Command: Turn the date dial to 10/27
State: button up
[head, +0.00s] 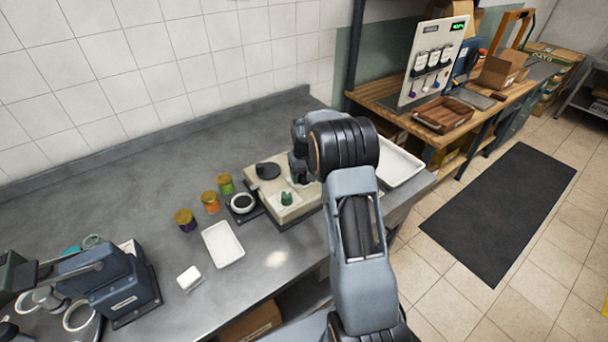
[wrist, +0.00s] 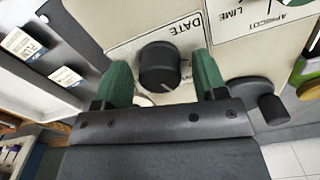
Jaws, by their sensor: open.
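The date dial (wrist: 158,66) is a round black knob with a pale pointer line, on a cream panel marked DATE. My gripper (wrist: 161,80) is open in the wrist view, one green finger on each side of the dial. The date figures around the dial are hidden or too small to read. In the head view, the cream machine (head: 292,212) stands on the grey counter, and my gripper (head: 300,170) is over its far right part, where my arm hides the dial.
A green knob (head: 287,198) and a round black part (head: 267,171) are on the machine's top. Several jars (head: 211,201), a small white tray (head: 222,244) and a larger white tray (head: 400,165) are nearby. Another black knob (wrist: 260,96) is right of my fingers.

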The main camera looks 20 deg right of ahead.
jog(key=shift+f, duration=0.1)
jog(key=c, duration=0.9)
jog(key=shift+m, duration=0.3)
jog(key=m+b, duration=0.1)
jog(key=m, duration=0.2)
jog(key=shift+m+b, duration=0.55)
jog(key=shift+m, duration=1.45)
